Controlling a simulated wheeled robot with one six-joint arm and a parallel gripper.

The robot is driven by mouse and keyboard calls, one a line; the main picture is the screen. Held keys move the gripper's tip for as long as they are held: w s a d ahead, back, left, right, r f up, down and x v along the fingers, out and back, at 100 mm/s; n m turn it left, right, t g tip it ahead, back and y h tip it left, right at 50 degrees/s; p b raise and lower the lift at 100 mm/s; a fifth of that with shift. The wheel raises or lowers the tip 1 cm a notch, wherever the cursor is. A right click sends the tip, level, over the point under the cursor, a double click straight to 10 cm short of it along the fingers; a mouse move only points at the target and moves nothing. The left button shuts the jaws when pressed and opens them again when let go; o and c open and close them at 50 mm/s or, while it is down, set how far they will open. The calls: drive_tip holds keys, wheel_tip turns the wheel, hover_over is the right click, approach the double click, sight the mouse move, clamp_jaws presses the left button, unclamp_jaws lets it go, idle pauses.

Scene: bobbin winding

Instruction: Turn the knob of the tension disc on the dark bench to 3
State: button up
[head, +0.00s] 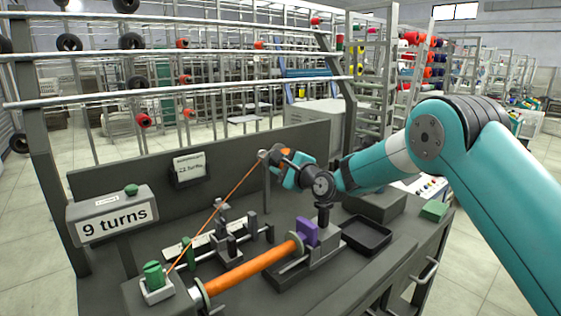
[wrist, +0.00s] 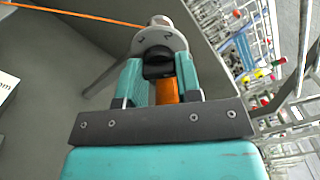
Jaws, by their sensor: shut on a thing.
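The tension disc (wrist: 160,40) is a grey dial on a post (head: 266,190) at the back of the dark bench (head: 345,283). An orange thread (wrist: 75,15) runs to its top; in the head view this thread rises from the lower left. My gripper (wrist: 155,72) is shut on the dark knob (wrist: 158,66) at the face of the disc. In the head view my gripper (head: 287,160) reaches the disc from the right. An orange part shows between the jaws. Small marks show on the dial, but I cannot read which number the knob points to.
An orange-wound bobbin (head: 250,270) lies across the bench front beside a purple block (head: 307,230). A "9 turns" sign (head: 113,220) stands at left. A black tray (head: 366,235) and a green block (head: 433,210) are at right. A back panel (head: 130,180) rises behind.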

idle(0.4)
drive_tip(key=o, duration=0.9)
drive_tip(key=shift+d, duration=0.1)
drive_tip(key=o, duration=0.5)
drive_tip(key=r, duration=1)
drive_tip(key=r+p, duration=0.1)
drive_tip(key=r, duration=0.3)
drive_tip(key=shift+w+r, duration=0.3)
drive_tip(key=shift+r, duration=0.1)
drive_tip(key=shift+c, duration=0.2)
drive_tip(key=r, duration=0.2)
drive_tip(key=d+r, duration=0.1)
drive_tip(key=r, duration=0.1)
drive_tip(key=shift+s, duration=0.4)
drive_tip(key=c, duration=0.4)
drive_tip(key=shift+w+a+r, duration=0.1)
drive_tip(key=shift+a+r, duration=0.45)
drive_tip(key=shift+r, duration=0.1)
drive_tip(key=shift+c, duration=0.2)
